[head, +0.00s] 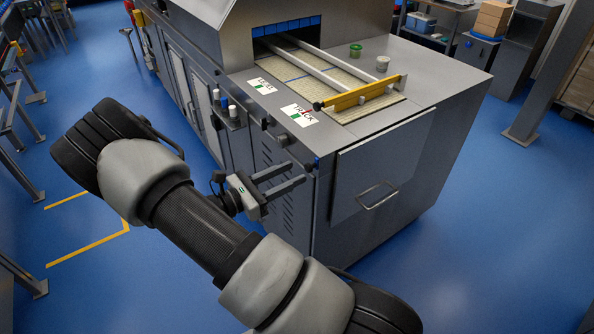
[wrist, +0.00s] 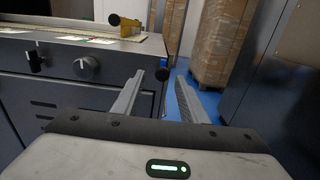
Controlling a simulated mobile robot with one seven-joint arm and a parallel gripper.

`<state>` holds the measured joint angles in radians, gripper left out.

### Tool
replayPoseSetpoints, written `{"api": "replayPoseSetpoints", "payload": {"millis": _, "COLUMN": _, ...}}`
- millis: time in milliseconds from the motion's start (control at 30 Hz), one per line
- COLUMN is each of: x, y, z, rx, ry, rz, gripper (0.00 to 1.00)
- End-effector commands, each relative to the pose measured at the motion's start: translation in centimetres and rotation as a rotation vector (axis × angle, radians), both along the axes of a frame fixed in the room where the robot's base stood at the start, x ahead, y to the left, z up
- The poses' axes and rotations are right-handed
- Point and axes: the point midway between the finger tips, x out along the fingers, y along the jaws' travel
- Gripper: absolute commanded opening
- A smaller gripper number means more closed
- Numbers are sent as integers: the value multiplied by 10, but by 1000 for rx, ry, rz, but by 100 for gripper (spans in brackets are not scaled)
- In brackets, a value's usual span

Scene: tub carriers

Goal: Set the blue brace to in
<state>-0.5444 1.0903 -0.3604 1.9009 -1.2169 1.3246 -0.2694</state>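A small dark blue-tinted knob (head: 317,162) sits at the front corner of the metal machine (head: 455,75). My gripper (head: 298,173) is open and empty beside the machine's front side. Its two fingers also show apart in the wrist view (wrist: 160,79). No contact is visible.
A yellow bar (head: 358,95) with a black end crosses the conveyor top. Two dark knobs (head: 282,140) are on the front face. Two cups (head: 382,63) stand on top. A panel with a handle (head: 377,196) hangs on the side. Blue floor (head: 480,215) is clear at right.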

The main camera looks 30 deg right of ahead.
Motion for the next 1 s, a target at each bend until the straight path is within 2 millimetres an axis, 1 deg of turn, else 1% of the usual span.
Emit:
{"api": "replayPoseSetpoints", "payload": {"millis": 33, "x": 0, "y": 14, "z": 0, "rx": 2, "ry": -3, "rz": 5, "gripper": 39}}
{"api": "replayPoseSetpoints", "payload": {"millis": 300, "x": -5, "y": 81, "z": 0, "rx": 2, "ry": -2, "rz": 6, "gripper": 39}}
{"api": "replayPoseSetpoints", "payload": {"millis": 400, "x": -7, "y": 102, "z": 0, "rx": 2, "ry": -3, "rz": 6, "gripper": 39}}
{"api": "replayPoseSetpoints", "payload": {"millis": 500, "x": -8, "y": 120, "z": 0, "rx": 2, "ry": -2, "rz": 5, "gripper": 39}}
{"api": "replayPoseSetpoints", "payload": {"millis": 600, "x": -9, "y": 132, "z": 0, "rx": 1, "ry": -2, "rz": 3, "gripper": 39}}
{"api": "replayPoseSetpoints", "payload": {"millis": 700, "x": -10, "y": 138, "z": 0, "rx": 1, "ry": -2, "rz": 3, "gripper": 39}}
{"api": "replayPoseSetpoints", "payload": {"millis": 1000, "x": -11, "y": 141, "z": 0, "rx": 0, "ry": -1, "rz": 2, "gripper": 39}}
